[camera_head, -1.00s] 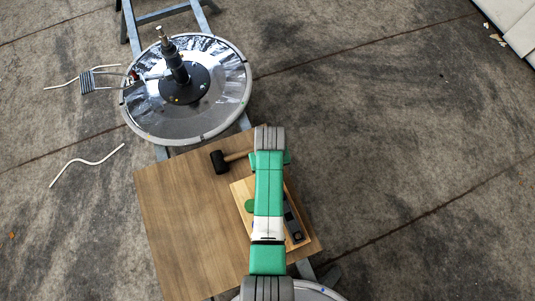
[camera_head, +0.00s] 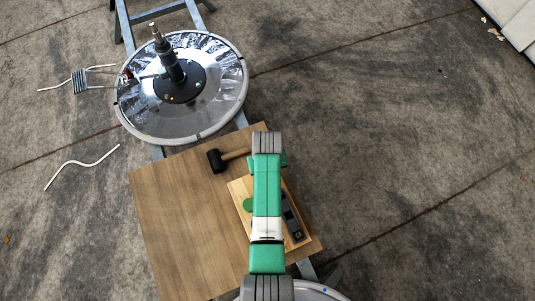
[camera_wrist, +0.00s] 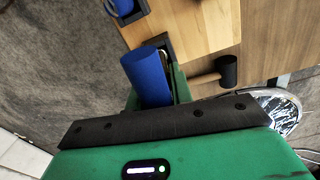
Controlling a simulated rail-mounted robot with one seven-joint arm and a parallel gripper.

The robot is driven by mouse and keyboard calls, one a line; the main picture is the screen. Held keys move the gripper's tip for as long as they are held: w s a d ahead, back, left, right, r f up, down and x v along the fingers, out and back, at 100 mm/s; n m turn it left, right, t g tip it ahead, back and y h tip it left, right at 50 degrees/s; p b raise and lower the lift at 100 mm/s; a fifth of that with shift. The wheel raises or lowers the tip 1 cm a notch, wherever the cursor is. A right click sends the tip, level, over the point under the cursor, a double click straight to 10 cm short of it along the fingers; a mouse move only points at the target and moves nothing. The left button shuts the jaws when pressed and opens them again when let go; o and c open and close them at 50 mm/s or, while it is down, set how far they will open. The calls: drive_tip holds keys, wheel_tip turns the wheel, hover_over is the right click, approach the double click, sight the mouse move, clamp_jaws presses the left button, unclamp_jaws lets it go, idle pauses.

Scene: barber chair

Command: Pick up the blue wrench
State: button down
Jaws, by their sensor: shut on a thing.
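The blue wrench (camera_wrist: 147,76) shows in the wrist view as a thick blue cylindrical end, standing up between the green fingers. My gripper (camera_wrist: 158,88) is shut on it. The rest of the wrench is hidden by the fingers and the dark plate of the gripper. In the head view my green and white arm covers the spot, and neither the wrench nor the fingertips can be made out there.
A wooden board (camera_head: 165,225) carries a light wood block (camera_head: 236,187) and a black-headed mallet (camera_head: 215,160). Another blue piece (camera_wrist: 123,6) sits in a dark holder near the grip. A round metal disc (camera_head: 215,117) stands at the back left. Open floor lies right.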

drive_tip(key=shift+r, duration=0.1)
drive_tip(key=r+p, duration=0.1)
drive_tip(key=r, duration=0.1)
drive_tip(key=r+p, duration=0.2)
drive_tip(key=shift+s, duration=0.4)
drive_tip(key=s+p, duration=0.5)
drive_tip(key=s, duration=1)
drive_tip(key=shift+d+r, duration=0.35)
drive_tip(key=shift+r, duration=0.1)
